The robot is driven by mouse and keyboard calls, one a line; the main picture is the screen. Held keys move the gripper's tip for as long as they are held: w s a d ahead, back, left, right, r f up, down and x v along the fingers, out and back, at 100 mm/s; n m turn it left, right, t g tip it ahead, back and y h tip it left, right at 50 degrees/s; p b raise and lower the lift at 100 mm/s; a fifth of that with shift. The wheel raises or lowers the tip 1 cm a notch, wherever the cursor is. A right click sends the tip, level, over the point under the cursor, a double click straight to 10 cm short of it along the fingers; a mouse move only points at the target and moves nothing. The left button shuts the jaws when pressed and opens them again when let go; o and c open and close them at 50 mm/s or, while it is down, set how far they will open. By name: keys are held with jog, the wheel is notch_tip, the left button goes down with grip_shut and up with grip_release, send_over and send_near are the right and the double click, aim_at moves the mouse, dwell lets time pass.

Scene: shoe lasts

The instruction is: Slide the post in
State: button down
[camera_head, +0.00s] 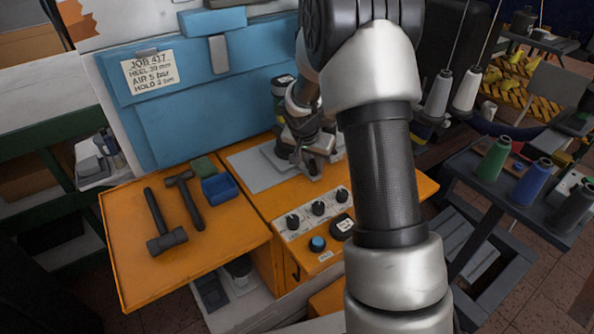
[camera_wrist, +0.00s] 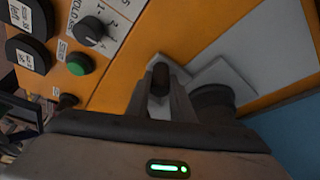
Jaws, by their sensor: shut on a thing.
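My gripper (camera_head: 312,166) is over the grey plate (camera_head: 250,174) on the orange bench, partly hidden by my own arm in the head view. In the wrist view my gripper (camera_wrist: 160,90) is shut on a small dark piece, which looks like the post (camera_wrist: 160,74). Only its end shows between the fingertips. A dark round part (camera_wrist: 212,97) stands beside the right finger, close to the pale grey plate (camera_wrist: 228,83). I cannot tell whether the post touches anything below or sits in an opening.
A control panel with black knobs (camera_head: 318,208) and a blue button (camera_head: 318,243) lies in front of my gripper. A blue cabinet (camera_head: 190,105) rises behind. Thread spools (camera_head: 494,160) stand right.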

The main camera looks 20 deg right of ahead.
jog(key=w+d, duration=0.1)
jog(key=d, duration=0.2)
jog(key=w+d, duration=0.1)
jog(key=d, duration=0.2)
jog(key=w+d, duration=0.1)
jog(key=d, duration=0.3)
jog(key=shift+w+d+r+p, duration=0.1)
jog(key=shift+p, duration=0.25)
jog(key=c, duration=1.6)
grip_release()
jog(key=shift+d, duration=0.15)
jog(key=shift+o, duration=0.3)
jog(key=shift+a, duration=0.2)
jog(key=shift+r, duration=0.25)
jog(key=v, duration=1.6)
jog(key=shift+a+r+p, duration=0.15)
jog(key=shift+r+p, duration=0.2)
